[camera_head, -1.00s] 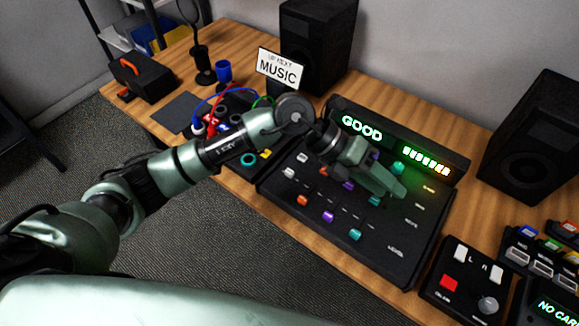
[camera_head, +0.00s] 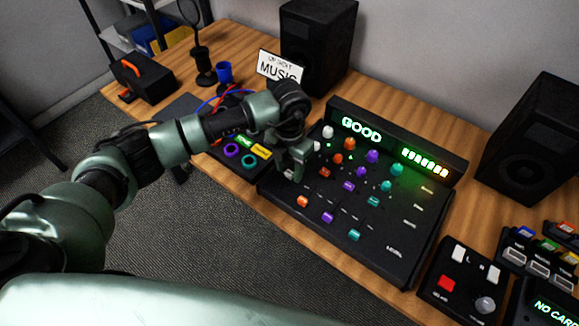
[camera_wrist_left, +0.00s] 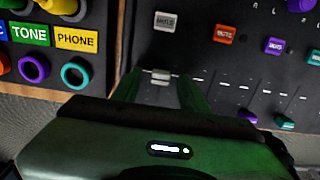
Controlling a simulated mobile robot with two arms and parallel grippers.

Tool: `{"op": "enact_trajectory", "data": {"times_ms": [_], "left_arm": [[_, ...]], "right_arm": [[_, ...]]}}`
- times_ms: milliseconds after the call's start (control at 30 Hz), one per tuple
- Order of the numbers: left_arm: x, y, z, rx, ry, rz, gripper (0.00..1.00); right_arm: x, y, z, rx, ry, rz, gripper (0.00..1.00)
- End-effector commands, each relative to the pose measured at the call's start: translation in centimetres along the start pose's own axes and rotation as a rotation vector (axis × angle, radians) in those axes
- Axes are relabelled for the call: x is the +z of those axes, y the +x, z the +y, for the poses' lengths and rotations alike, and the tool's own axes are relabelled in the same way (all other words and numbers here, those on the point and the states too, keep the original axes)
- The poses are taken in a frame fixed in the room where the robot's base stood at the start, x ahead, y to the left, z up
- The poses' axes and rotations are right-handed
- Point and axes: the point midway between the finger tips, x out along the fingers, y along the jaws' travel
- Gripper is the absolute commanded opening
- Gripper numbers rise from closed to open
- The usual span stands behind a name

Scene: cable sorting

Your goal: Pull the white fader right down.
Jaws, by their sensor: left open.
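The white fader (camera_wrist_left: 160,77) shows in the left wrist view, on the mixer panel just below a white mute button (camera_wrist_left: 166,22). My left gripper (camera_wrist_left: 160,91) is open, with one finger on each side of the fader; I cannot tell whether either touches it. In the head view, my left gripper (camera_head: 291,172) points down at the left part of the mixer (camera_head: 388,262) and hides the white fader. The orange fader (camera_head: 302,201), purple fader (camera_head: 328,217) and teal fader (camera_head: 355,235) sit to its right, nearer the front edge. My right gripper is not in view.
Coloured knobs and mute buttons, such as the orange mute button (camera_wrist_left: 226,34), stand close by. A patch panel (camera_wrist_left: 52,32) with coloured sockets lies left of the mixer. The lit GOOD display (camera_head: 362,130) stands behind. A red-button box (camera_head: 462,281) stands right.

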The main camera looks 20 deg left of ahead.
Motion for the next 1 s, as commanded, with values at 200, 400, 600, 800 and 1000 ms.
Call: {"op": "enact_trajectory", "data": {"times_ms": [200,400,600,800,1000], "left_arm": [[0.1,0.5,0.0,0.0,0.0,-0.002,0.44],[0.0,0.5,0.0,-0.001,0.0,-0.002,0.21],[0.0,0.5,0.0,-0.001,0.0,-0.002,0.0],[-2.6,0.3,0.1,0.001,0.002,0.001,0.0],[-4.4,0.5,0.0,-0.001,0.001,0.0,0.0]], "right_arm": [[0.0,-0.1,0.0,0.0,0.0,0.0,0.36],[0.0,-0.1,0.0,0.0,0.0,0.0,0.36],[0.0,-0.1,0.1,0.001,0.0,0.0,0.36],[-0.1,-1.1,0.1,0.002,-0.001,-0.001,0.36],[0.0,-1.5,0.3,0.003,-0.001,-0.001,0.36]]}}
